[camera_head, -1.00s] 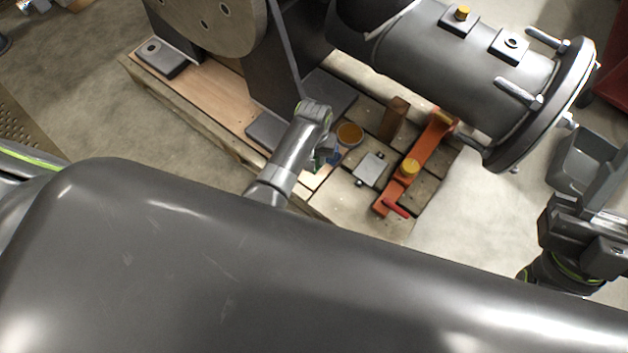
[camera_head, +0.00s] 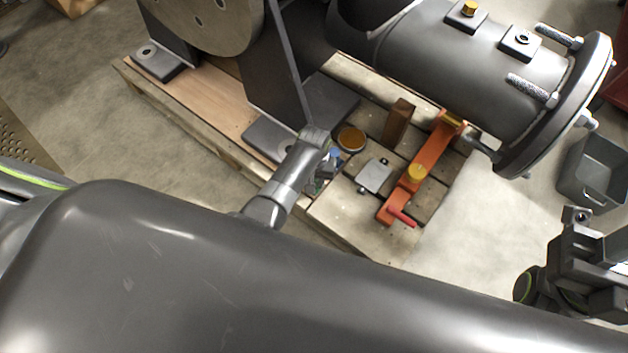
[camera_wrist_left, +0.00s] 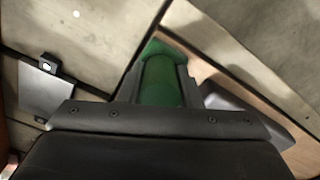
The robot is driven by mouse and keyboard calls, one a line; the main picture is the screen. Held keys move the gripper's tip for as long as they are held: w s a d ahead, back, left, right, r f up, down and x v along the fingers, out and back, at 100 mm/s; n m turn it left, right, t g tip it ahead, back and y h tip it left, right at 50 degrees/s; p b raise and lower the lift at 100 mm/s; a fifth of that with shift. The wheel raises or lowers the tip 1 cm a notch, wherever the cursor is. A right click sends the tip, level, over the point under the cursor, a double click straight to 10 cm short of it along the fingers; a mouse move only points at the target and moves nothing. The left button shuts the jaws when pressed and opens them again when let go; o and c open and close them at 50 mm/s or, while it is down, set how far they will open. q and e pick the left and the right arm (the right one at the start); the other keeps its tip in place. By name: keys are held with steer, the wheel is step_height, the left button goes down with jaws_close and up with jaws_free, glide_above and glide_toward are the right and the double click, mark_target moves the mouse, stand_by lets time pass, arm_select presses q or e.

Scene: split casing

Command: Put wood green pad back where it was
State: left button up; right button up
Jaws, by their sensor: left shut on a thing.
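My left gripper (camera_wrist_left: 160,88) is shut on the green pad (camera_wrist_left: 162,80), which shows as a green block between the two dark fingers in the left wrist view. In the head view my left gripper (camera_head: 320,180) is low over the near edge of the wooden pallet, and the pad is mostly hidden there. A tan wooden strip (camera_wrist_left: 245,75) lies just right of the pad in the wrist view; I cannot tell whether they touch. My right gripper (camera_head: 590,255) is at the right edge, away from the pallet; its jaws are unclear.
The pallet (camera_head: 345,222) carries a grey plate (camera_head: 374,176), an orange clamp bar (camera_head: 428,165), a round orange-topped tin (camera_head: 351,139) and a wood block (camera_head: 398,122). A large grey flanged cylinder (camera_head: 455,75) overhangs it. A grey bin (camera_head: 590,180) stands at the right.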

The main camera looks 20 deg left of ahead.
arm_select(q)
steer(key=shift+f, duration=0.15)
steer(key=o, duration=0.9)
steer(key=shift+o, duration=0.2)
